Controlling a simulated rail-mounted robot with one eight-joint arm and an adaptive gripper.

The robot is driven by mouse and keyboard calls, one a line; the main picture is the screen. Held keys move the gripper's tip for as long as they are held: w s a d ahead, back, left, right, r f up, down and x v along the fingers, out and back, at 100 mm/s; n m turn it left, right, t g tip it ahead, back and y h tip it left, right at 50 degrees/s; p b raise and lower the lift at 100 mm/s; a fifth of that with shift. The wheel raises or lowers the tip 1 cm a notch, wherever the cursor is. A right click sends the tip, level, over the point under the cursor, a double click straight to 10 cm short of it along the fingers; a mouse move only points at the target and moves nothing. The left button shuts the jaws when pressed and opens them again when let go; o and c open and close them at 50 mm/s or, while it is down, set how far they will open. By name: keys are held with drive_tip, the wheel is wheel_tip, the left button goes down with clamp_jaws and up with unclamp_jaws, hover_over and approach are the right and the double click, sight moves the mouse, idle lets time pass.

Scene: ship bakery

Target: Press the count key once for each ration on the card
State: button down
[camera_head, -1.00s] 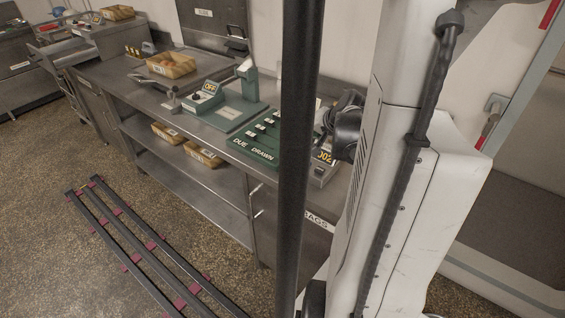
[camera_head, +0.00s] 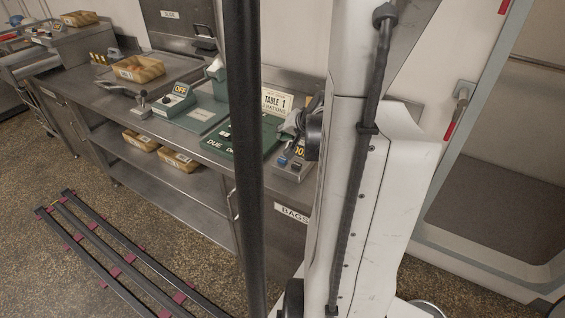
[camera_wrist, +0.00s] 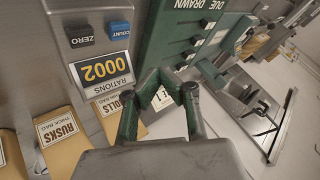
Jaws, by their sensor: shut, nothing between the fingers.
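The counter box (camera_wrist: 85,15) fills the upper left of the wrist view, with a blue COUNT key (camera_wrist: 119,30) beside a dark ZERO key (camera_wrist: 80,36). Its RATIONS display (camera_wrist: 101,70) reads 0002. My gripper (camera_wrist: 163,78) is shut and empty, its fingers showing apart from both keys in the picture. In the head view, the counter box (camera_head: 291,174) stands at the bench's right end, partly hidden by my arm. The card (camera_head: 275,102) reads TABLE 1 with a RATIONS line; its number is too small to read surely.
A green DUE/DRAWN board (camera_head: 217,136) lies left of the counter box, partly behind a dark post. A green device with an OFF sign (camera_head: 181,90) and a bread basket (camera_head: 139,70) stand farther left. Paper bags marked RUSKS (camera_wrist: 62,150) show in the wrist view.

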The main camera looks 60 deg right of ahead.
sight(283, 159)
drive_tip(key=shift+f+b, duration=2.25)
drive_tip(key=shift+f, duration=0.85)
drive_tip(key=shift+f, duration=0.1)
drive_tip(key=shift+f+b, duration=0.3)
drive_tip(key=shift+b, duration=0.15)
drive_tip(key=shift+f+b, duration=0.45)
drive_tip(key=shift+b, duration=0.05)
drive_tip(key=shift+r, duration=0.1)
drive_tip(key=shift+r+p, duration=0.6)
drive_tip(key=shift+r, duration=0.2)
drive_tip(key=shift+r, duration=0.1)
drive_tip(key=shift+r+p, duration=1.8)
drive_tip(key=shift+r, duration=0.6)
